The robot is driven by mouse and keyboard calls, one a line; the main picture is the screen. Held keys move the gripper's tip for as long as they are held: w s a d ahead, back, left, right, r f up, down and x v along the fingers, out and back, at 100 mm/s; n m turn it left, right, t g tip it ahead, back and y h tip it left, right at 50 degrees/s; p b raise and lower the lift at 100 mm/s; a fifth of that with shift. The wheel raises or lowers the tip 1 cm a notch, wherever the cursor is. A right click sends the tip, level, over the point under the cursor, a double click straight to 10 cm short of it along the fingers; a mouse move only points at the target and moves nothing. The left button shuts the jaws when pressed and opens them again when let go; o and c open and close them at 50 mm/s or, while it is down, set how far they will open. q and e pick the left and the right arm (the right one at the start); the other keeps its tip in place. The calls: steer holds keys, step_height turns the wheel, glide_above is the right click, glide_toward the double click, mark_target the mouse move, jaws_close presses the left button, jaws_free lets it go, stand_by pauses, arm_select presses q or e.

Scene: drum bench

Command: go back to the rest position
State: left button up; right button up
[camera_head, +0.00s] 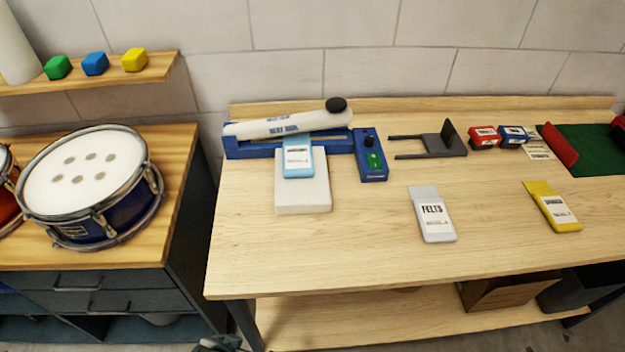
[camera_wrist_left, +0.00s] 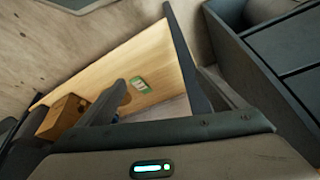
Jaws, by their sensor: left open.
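My left gripper (camera_wrist_left: 165,88) shows in the left wrist view with its two dark fingers spread apart and nothing between them. It hangs low, near the front of the bench and the drawer cabinet. In the head view only a small dark piece, probably of my left arm, shows at the bottom edge. My right gripper is in neither view. The workbench (camera_head: 330,262) stands ahead with a blue sealer (camera_head: 240,148) whose white arm is raised at a slant. A blue packet (camera_head: 298,160) lies on the white block (camera_head: 303,196) in front of it.
A grey felts packet (camera_head: 432,215) and a yellow packet (camera_head: 552,207) lie on the bench. A blue control box (camera_head: 371,160) stands beside the sealer. A drum (camera_head: 90,185) sits on the drawer cabinet (camera_head: 95,290) at left. A cardboard box (camera_wrist_left: 62,117) is on the lower shelf.

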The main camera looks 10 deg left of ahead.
arm_select(q)
steer(key=s+d+f+t+b, duration=0.1)
steer(key=f+b, duration=0.6)
steer(key=f, duration=1.2)
steer(key=d+f+t+h+b, duration=0.1)
steer(key=f+b, duration=0.6)
steer(key=f, duration=1.1)
steer(key=shift+s+d+f+m+t, duration=0.3)
steer(key=shift+s+d+f, duration=0.1)
steer(key=shift+d, duration=0.5)
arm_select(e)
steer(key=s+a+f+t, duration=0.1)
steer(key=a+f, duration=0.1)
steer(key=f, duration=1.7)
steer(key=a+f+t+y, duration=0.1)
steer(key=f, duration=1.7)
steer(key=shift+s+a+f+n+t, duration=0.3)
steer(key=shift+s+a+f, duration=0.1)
